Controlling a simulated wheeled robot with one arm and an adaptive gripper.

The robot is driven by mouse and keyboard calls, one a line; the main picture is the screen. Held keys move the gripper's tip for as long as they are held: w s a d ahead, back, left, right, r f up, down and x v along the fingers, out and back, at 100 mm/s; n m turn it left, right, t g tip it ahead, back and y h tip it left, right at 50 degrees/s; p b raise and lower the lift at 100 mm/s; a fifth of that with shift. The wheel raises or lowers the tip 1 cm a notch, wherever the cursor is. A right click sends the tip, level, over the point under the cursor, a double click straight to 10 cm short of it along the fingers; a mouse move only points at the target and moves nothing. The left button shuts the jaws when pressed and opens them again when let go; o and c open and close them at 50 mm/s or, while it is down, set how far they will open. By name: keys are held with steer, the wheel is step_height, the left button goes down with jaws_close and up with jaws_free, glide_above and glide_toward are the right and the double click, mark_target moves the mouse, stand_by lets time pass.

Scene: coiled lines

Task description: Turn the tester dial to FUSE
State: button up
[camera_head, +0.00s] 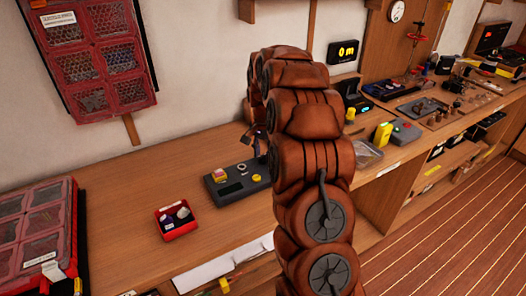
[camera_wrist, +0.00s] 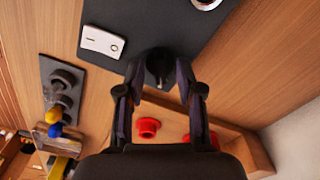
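The tester shows in the head view as a dark grey panel (camera_head: 225,194) on the bench, its right end hidden by my arm. In the wrist view the panel (camera_wrist: 225,75) fills the upper part. Its black dial knob (camera_wrist: 158,68) sits near the panel's edge, with a narrow pointer ridge. No FUSE lettering is readable. My gripper (camera_wrist: 158,70) is open, with one finger on each side of the knob; I cannot tell whether they touch it. In the head view my gripper (camera_head: 257,145) is small, dark and partly hidden by my arm.
A white marked plate (camera_wrist: 102,42) is on the panel. A red tray (camera_head: 180,228) with small items stands left of the tester, and a red-framed organiser (camera_head: 40,240) further left. A yellow and grey device (camera_head: 384,134) is right of my arm. Bare bench lies behind the red tray.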

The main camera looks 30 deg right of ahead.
steer(key=shift+f, duration=0.15)
jaws_close()
stand_by(0.4)
